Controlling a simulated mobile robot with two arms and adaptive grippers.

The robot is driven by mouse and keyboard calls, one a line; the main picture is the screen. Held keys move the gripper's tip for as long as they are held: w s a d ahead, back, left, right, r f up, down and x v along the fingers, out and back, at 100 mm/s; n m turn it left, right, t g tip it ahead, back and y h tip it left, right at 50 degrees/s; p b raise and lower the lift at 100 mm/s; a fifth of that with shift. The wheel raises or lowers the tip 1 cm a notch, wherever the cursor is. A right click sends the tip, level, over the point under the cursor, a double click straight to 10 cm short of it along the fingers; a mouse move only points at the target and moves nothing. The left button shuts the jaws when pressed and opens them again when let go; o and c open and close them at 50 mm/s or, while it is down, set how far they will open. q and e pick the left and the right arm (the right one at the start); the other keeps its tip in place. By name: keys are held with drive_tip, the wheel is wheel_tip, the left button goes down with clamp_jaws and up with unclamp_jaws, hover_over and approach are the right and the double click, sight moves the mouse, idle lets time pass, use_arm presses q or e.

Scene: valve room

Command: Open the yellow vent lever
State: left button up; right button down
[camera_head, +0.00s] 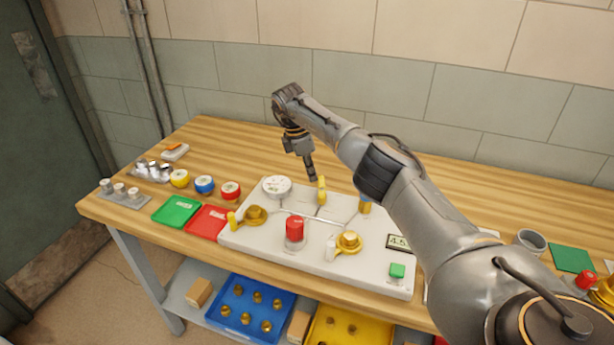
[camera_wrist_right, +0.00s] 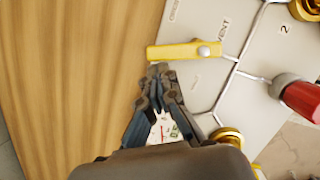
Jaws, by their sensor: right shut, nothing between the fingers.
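The yellow vent lever (camera_head: 322,190) stands near the back edge of the pale valve panel (camera_head: 262,252). In the right wrist view the lever (camera_wrist_right: 180,51) is a flat yellow bar with a pale round pivot at its right end, beside the printed word VENT. My right gripper (camera_head: 312,177) points down just left of the lever, its fingers shut and empty. In the right wrist view its fingertips (camera_wrist_right: 158,70) are close to the lever's free left end; I cannot tell whether they touch it. My left gripper is not in view.
A white gauge (camera_head: 277,186), red knob (camera_head: 294,229), brass valve (camera_head: 348,241) and another brass valve with yellow handle (camera_head: 254,215) share the panel. Green (camera_head: 176,211) and red trays lie left. Bare wooden bench (camera_head: 235,140) is behind the panel.

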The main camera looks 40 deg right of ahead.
drive_tip(key=shift+d+m, duration=0.25)
drive_tip(key=shift+m, duration=0.25)
drive_tip(key=shift+s+d+p, duration=0.25)
drive_tip(key=shift+d+p, duration=0.1)
drive_tip(key=shift+d, duration=0.25)
drive_tip(key=shift+d, duration=0.1)
